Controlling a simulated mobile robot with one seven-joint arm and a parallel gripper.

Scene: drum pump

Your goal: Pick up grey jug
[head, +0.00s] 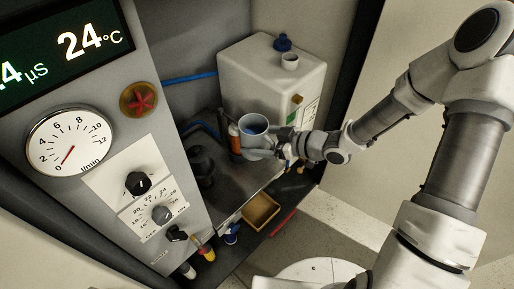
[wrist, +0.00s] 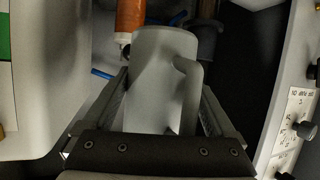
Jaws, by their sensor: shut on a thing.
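The grey jug (head: 254,125) stands upright on the dark metal deck inside the machine, in front of the white canister. My gripper (head: 275,146) reaches it from the right and is shut on it. In the wrist view the jug (wrist: 160,75) fills the space between my two fingers (wrist: 163,110), with its handle toward the right finger. The lower part of the jug is hidden by the gripper. I cannot tell whether the jug's base touches the deck.
A white canister (head: 262,82) with a blue cap stands behind the jug. An orange cylinder (head: 235,138) is close on the jug's left; it also shows in the wrist view (wrist: 131,16). A dark pump (head: 202,165) stands farther left. A yellow tray (head: 261,213) lies in front.

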